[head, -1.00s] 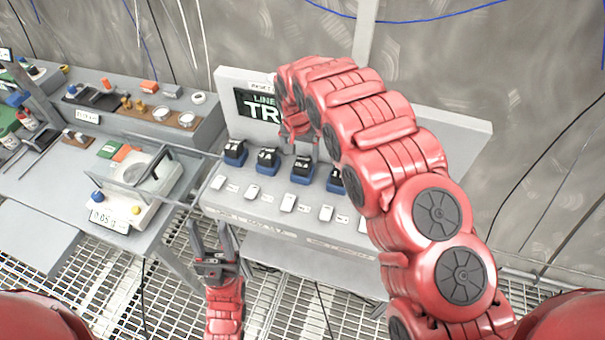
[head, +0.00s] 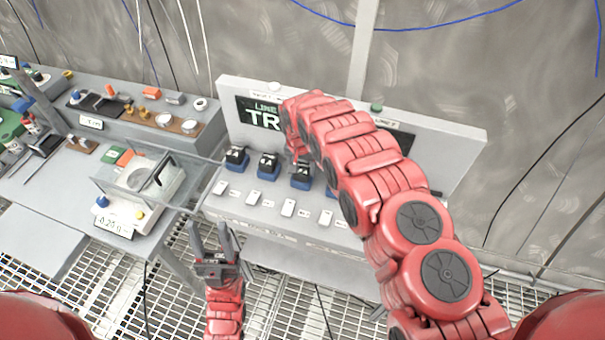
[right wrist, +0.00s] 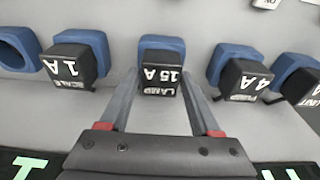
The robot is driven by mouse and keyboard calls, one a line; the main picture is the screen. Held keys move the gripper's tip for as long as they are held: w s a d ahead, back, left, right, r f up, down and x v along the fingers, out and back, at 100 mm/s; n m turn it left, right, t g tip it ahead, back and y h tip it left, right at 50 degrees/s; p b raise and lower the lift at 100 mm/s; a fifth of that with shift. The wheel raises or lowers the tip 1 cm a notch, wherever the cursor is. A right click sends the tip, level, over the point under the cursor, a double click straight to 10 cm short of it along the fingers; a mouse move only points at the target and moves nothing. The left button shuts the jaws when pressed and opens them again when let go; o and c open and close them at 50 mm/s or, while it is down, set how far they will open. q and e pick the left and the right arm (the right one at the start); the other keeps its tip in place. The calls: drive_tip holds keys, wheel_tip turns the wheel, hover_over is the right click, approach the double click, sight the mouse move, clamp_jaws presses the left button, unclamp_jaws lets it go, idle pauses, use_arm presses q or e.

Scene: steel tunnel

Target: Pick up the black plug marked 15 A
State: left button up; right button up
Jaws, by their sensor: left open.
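The black plug marked LAMP 15 A (right wrist: 161,80) sits in a blue socket in the right wrist view, its label upside down. In the head view it is the third plug from the left (head: 301,172), partly covered by my right gripper (head: 298,160). In the right wrist view my right gripper (right wrist: 161,98) has its fingers apart, one on each side of this plug. I cannot tell whether they touch it. My left gripper (head: 212,232) is open and empty, low in front of the bench, away from the plugs.
A plug marked SCALE 1 A (right wrist: 72,66) and one marked PUMP 4 A (right wrist: 245,80) stand close on either side. An empty blue socket (right wrist: 15,48) is at the left. White switches (head: 289,207) line the panel front. A balance (head: 138,190) stands on the left bench.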

clamp_jaws()
drive_tip(key=shift+r, duration=0.1)
